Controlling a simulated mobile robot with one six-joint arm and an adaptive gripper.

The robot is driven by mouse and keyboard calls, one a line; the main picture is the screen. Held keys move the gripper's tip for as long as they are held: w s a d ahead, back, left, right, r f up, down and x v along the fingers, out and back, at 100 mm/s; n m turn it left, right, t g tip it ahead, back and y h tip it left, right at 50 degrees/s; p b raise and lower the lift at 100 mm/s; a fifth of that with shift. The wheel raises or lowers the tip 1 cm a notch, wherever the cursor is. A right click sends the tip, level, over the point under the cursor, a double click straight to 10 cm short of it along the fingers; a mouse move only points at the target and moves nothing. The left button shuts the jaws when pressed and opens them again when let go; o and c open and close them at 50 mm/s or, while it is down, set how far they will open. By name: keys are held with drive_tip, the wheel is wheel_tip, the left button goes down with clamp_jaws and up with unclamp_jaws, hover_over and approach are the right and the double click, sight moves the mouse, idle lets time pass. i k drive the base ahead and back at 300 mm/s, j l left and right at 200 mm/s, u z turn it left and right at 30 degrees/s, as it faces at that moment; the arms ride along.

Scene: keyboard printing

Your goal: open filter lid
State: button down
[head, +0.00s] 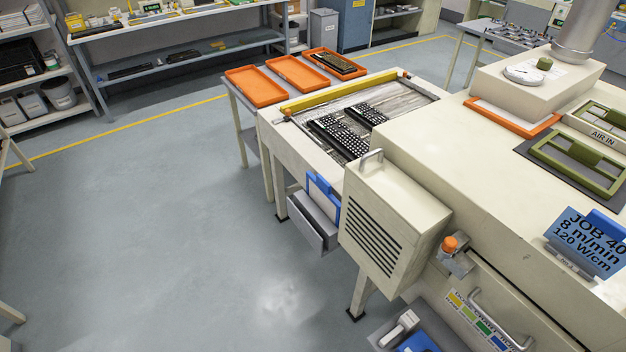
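No part is labelled as the filter lid, so I cannot tell for sure which one it is. A beige louvred box (393,222) is mounted on the near left end of the large beige machine (470,170). A grey handle (371,160) stands on its top, which looks shut. On the machine's top at the right, a green frame (577,163) lies on a dark pad. Behind it is a second green-framed piece (603,118), near a plate (603,137) reading "AIR IN". My gripper is not in view.
Dark keyboards (342,135) lie on the conveyor (385,95), with orange trays (256,86) beyond. The floor at left (150,210) is clear.

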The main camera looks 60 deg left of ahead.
sight(416, 206)
drive_tip(key=u, duration=1.7)
